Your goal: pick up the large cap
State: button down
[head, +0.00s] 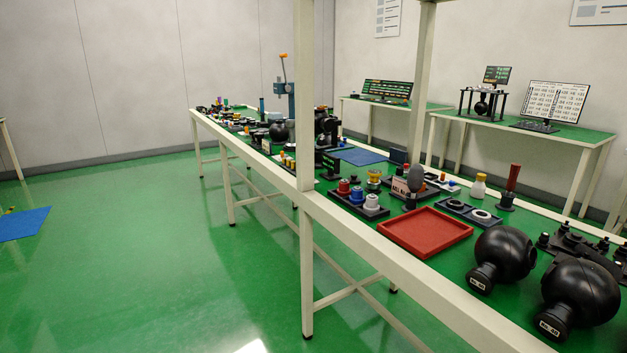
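I cannot tell for certain which thing is the large cap. Round cap-like parts in red (344,187), blue (357,194) and white (371,203) stand in a row on a black tray on the long bench. A dark tray (453,205) to their right holds two flat round pieces (480,215) with light centres. Small parts farther along the bench are too small to make out. My gripper is not in view.
The long bench (400,257) runs from front right to back left, with upright posts (304,100). An empty red tray (425,232) and black spheres (503,255) crowd its near end. Open green floor (150,260) lies to the left, with a blue mat (24,224).

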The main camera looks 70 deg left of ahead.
aim_at(354, 179)
jog(key=u, duration=2)
jog(key=i+j, duration=0.15)
jog(key=i+u, duration=0.4)
jog(key=i, duration=0.5)
